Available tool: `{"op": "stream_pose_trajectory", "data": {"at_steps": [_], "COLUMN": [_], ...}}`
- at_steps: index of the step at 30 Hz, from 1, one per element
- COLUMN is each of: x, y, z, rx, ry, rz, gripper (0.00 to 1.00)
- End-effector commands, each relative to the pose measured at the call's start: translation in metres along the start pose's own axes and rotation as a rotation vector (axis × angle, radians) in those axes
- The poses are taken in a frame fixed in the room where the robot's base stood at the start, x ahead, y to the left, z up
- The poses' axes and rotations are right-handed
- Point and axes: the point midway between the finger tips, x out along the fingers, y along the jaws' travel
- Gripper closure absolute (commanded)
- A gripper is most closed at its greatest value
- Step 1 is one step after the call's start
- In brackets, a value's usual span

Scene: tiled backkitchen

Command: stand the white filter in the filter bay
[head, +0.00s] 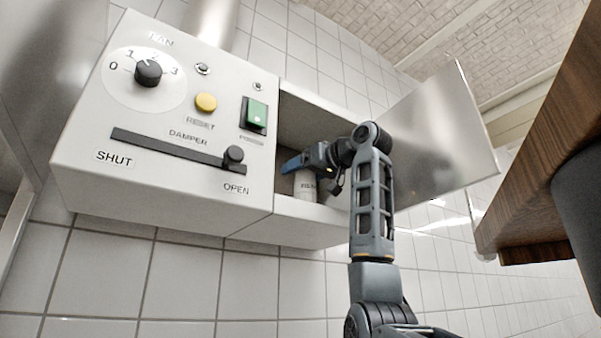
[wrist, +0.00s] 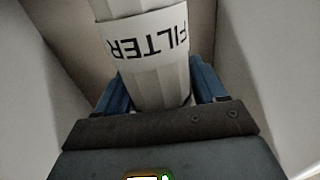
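The white filter (head: 306,187) is inside the open filter bay (head: 318,122), close to the bay's left side in the head view. It looks about upright there; the bay's front lip hides its foot, so I cannot tell whether it rests on the floor. In the wrist view the ribbed filter (wrist: 160,88) with its FILTER label band lies between the blue fingers. My gripper (head: 294,165) reaches into the bay, and its fingers (wrist: 161,90) look closed against both sides of the filter.
The bay's metal door (head: 435,130) stands open at the right. Left of the bay is a control panel (head: 165,185) with a fan knob (head: 148,73), a yellow reset button (head: 206,102), a green switch (head: 256,113) and a damper slider (head: 233,156). A wooden edge (head: 540,150) is far right.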

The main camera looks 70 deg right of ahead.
Motion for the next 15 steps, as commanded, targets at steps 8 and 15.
{"op": "stream_pose_trajectory", "data": {"at_steps": [8, 15], "x": [0.0001, -0.0018], "y": [0.0000, 0.0002], "z": [-0.0003, -0.0031], "rx": [0.000, 0.000], "ry": [0.000, 0.000], "rz": [0.000, 0.000], "gripper": [0.12, 0.12]}}
